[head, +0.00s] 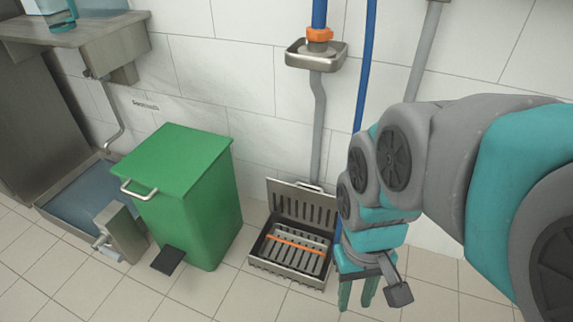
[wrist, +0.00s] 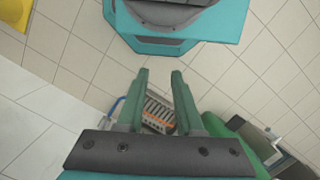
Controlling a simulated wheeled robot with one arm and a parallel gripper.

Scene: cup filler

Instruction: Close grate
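The floor grate (head: 258,262) is a metal drain box on the tiles by the wall. Its slotted lid (head: 300,207) stands open, raised at the back towards the wall. A slotted insert with an orange strip (head: 297,247) lies inside the box. My gripper (head: 356,296) points down just right of the box, with its green fingers apart and nothing visible between them. In the wrist view the gripper (wrist: 159,73) is open, and part of the grate (wrist: 158,114) shows beyond and between its fingers. The fingers and palm hide the rest there.
A green bin (head: 190,200) with a pedal stands left of the grate. A drain funnel (head: 317,55) and pipe run down the wall behind it. A blue hose (head: 364,70) hangs to the right. The tiles in front are clear.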

